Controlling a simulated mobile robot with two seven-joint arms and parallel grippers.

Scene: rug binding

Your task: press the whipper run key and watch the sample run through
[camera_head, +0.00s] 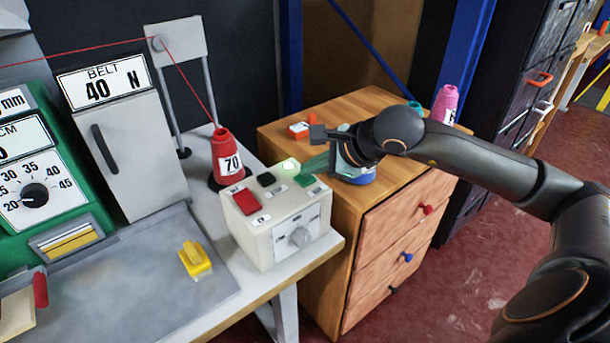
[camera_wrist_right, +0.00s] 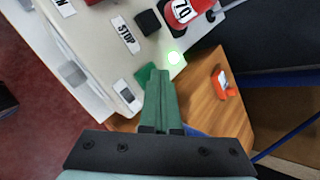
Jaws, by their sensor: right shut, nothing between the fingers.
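The white control box (camera_head: 280,222) stands at the bench's right end. It carries a red key (camera_head: 245,201), a black key (camera_head: 266,179) labelled STOP in the wrist view, and a green key (camera_head: 305,180). The green key (camera_wrist_right: 144,76) has a label too small to read. A green lamp (camera_head: 290,165) glows beside it. My right gripper (camera_head: 304,168) is shut and empty, its green fingers (camera_wrist_right: 158,75) at the green key's edge; I cannot tell whether they touch it. A rug sample is not clearly visible. My left gripper is not in view.
A red thread cone (camera_head: 229,158) marked 70 stands behind the box, its thread running up to a guide. A wooden drawer cabinet (camera_head: 385,240) stands right of the bench. A yellow piece (camera_head: 195,259) lies on the grey machine bed (camera_head: 130,295). The BELT display reads 40 N.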

